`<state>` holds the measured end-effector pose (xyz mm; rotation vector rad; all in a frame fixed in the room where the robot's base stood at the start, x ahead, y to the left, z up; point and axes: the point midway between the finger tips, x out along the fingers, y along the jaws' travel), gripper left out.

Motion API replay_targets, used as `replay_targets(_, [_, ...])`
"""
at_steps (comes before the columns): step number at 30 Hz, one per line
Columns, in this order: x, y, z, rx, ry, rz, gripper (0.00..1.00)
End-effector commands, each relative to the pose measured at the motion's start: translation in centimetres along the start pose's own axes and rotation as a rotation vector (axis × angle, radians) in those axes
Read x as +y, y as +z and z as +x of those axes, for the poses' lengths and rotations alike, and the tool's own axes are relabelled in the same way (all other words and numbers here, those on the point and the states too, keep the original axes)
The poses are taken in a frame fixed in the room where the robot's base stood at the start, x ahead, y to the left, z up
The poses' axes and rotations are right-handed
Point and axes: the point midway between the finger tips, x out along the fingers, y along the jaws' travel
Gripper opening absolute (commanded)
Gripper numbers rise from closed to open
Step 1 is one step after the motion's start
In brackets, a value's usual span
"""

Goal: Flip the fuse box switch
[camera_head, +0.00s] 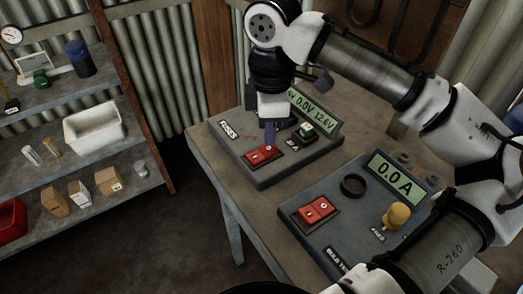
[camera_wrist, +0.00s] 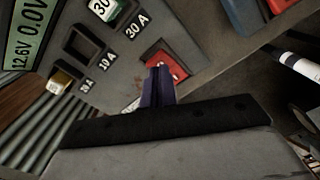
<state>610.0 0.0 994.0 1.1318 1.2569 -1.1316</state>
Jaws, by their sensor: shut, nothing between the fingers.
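The fuse box (camera_head: 226,146) is a grey panel on the table with a "FUSES" label and a display reading 0.0V and 12.6V. Its red rocker switch (camera_head: 264,155) sits at the front of the panel. In the wrist view the red switch (camera_wrist: 163,62) is partly hidden behind my fingertips. My gripper (camera_head: 270,132) points down over the switch, shut and empty, with its tips at or just above it. I cannot tell whether they touch. The shut fingers also show in the wrist view (camera_wrist: 158,85).
A second grey panel (camera_head: 343,226) with a red switch (camera_head: 316,210), a yellow knob (camera_head: 396,216) and a 0.0 A display stands at the right on the table (camera_head: 213,175). A green-topped fuse (camera_head: 306,131) sits in the fuse box. Shelves (camera_head: 127,190) with boxes stand left.

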Motion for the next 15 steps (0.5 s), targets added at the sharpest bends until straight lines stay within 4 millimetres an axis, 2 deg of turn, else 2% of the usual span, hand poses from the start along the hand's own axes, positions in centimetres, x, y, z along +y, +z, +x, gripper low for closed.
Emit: replay_targets(15, [0.0, 0.0, 0.51, 0.0, 0.0, 0.0, 0.0])
